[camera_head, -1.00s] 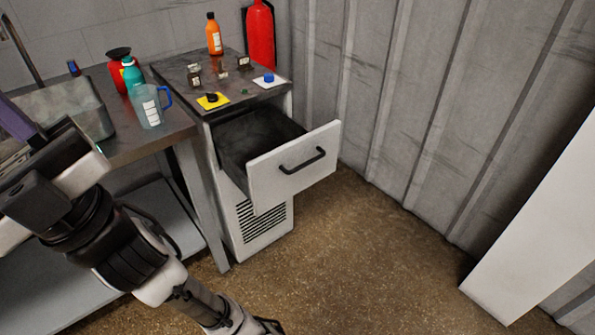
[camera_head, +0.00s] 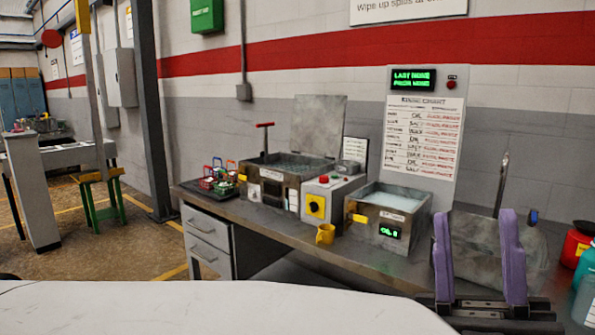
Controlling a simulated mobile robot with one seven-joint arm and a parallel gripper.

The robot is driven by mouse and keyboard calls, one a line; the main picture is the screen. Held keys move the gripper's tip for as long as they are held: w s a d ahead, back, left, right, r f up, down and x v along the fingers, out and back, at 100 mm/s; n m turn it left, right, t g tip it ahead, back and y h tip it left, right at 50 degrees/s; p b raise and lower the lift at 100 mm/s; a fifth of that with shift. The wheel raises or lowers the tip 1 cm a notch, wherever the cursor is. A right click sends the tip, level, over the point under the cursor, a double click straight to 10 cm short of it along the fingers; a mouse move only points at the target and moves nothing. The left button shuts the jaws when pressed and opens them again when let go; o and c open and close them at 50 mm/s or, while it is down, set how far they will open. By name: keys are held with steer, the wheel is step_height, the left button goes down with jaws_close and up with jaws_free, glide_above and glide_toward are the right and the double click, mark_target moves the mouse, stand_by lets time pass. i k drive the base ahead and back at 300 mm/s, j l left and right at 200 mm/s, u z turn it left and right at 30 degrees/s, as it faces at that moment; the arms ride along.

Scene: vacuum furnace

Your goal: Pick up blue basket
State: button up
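Several small baskets with coloured handles stand together on a dark tray (camera_head: 196,188) at the left end of the workbench.
A sink-like metal basin (camera_head: 475,240) is behind my gripper. Open floor lies at the left.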

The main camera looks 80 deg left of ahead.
mark_target(214, 170)
steer(key=u, duration=3.15)
